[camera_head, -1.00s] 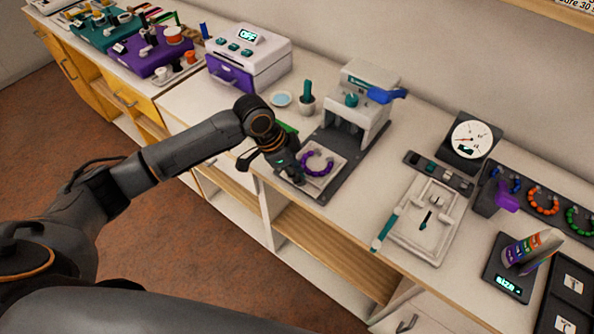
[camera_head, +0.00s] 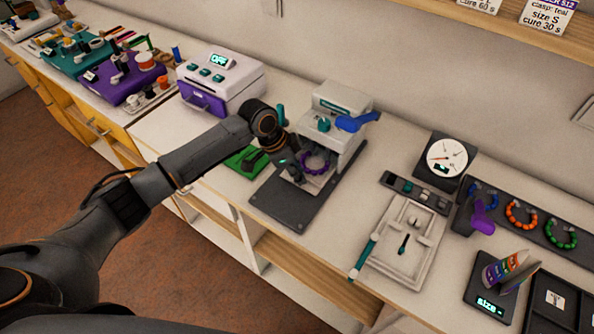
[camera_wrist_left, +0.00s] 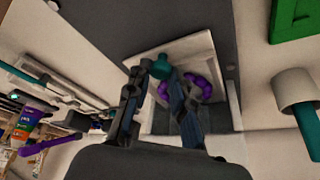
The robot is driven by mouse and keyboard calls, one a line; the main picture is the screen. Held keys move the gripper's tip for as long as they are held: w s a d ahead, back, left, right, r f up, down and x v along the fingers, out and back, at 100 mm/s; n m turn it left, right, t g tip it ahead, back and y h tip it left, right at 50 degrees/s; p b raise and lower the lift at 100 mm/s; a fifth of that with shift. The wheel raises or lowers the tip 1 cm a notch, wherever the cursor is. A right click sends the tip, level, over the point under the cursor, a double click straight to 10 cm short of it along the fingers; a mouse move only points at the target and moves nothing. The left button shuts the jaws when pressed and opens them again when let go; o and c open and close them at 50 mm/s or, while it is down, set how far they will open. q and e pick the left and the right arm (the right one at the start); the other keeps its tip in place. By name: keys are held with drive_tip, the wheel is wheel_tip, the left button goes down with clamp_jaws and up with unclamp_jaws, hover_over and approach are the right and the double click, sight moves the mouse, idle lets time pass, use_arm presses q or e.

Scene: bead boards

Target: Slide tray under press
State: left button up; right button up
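The cream tray (camera_head: 318,183) carries a purple beaded bracelet (camera_head: 316,166) and sits partly beneath the head of the white press (camera_head: 338,133), on its dark base plate (camera_head: 283,208). The press has a blue lever (camera_head: 357,122). My left gripper (camera_head: 291,176) is at the tray's near left side. In the left wrist view, its fingers (camera_wrist_left: 160,75) are closed about the tray's teal knob (camera_wrist_left: 161,66), with the tray (camera_wrist_left: 190,49) and bracelet (camera_wrist_left: 202,86) just beyond. The bracelet's far part is in the press's shadow. My right gripper is out of view.
A green mat (camera_head: 247,160) lies left of the base plate. A white and purple oven-like box (camera_head: 222,82) reading OFF stands further left. A cream board (camera_head: 403,240) and a dial gauge (camera_head: 447,156) are to the right. The base plate's front is bare.

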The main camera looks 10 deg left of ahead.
use_arm(q)
drive_tip(key=o, duration=0.3)
drive_tip(key=shift+w+r, duration=0.2)
drive_tip(key=shift+w, duration=0.05)
drive_tip(key=shift+o, duration=0.7)
drive_tip(key=shift+f, duration=0.1)
drive_tip(key=v, duration=1.2)
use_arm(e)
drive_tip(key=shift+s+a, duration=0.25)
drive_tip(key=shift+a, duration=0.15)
use_arm(q)
drive_tip(key=shift+s+f, duration=0.1)
